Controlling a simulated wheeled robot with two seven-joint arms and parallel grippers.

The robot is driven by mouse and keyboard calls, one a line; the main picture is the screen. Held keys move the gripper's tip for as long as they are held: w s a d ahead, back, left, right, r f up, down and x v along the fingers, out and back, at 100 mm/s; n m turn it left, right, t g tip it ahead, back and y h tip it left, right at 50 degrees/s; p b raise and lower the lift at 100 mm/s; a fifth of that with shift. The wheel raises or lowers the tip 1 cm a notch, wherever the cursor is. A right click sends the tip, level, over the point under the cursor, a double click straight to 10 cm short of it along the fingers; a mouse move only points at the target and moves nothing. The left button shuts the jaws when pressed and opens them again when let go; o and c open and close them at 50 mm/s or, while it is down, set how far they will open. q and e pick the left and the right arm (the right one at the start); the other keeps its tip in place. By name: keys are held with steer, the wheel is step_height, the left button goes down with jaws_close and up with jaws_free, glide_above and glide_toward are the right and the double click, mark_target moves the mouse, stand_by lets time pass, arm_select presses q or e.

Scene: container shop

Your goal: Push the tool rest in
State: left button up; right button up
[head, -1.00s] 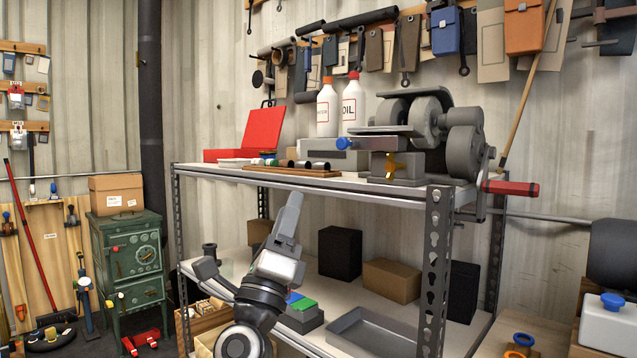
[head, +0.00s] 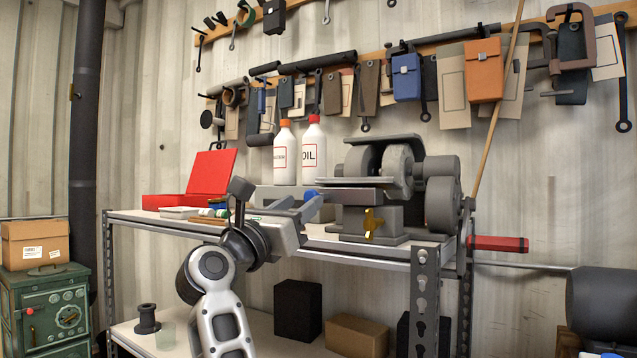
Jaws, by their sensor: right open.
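The grey bench grinder (head: 398,170) stands on the shelf top. The tool rest is a flat grey plate (head: 358,183) and bar (head: 355,196) in front of its wheels. A blue knob (head: 311,194) shows at the bar's left end. A yellow wing screw (head: 373,223) sits on the grey block below. My right gripper (head: 313,205) points right, its open fingers at the blue knob and partly covering it. I cannot tell whether they touch it. My left gripper is not in view.
A red open case (head: 190,188), small items and two white bottles (head: 286,160) stand left of and behind my gripper. A perforated shelf post (head: 424,300) and red handle (head: 497,243) are at the right. Cartons (head: 357,336) sit on the lower shelf.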

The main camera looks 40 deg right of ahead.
mark_target(322, 193)
steer(key=p+x, duration=0.1)
steer(key=x, duration=0.3)
steer(key=shift+r, duration=0.1)
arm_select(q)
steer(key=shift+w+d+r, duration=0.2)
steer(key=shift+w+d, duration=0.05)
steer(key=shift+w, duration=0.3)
arm_select(e)
steer(key=shift+w+d, duration=0.2)
steer(key=shift+d, duration=0.15)
jaws_close()
steer(key=shift+w+d+r+p, duration=0.1)
steer(key=shift+w+d+p, duration=0.15)
steer(key=shift+d, duration=0.55)
steer(key=shift+w+d+p, duration=0.15)
steer(key=shift+w+d, duration=0.15)
steer(key=shift+d, duration=0.5)
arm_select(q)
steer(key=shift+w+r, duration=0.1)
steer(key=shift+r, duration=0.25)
arm_select(e)
steer(key=shift+a, duration=0.1)
steer(key=shift+r, duration=0.1)
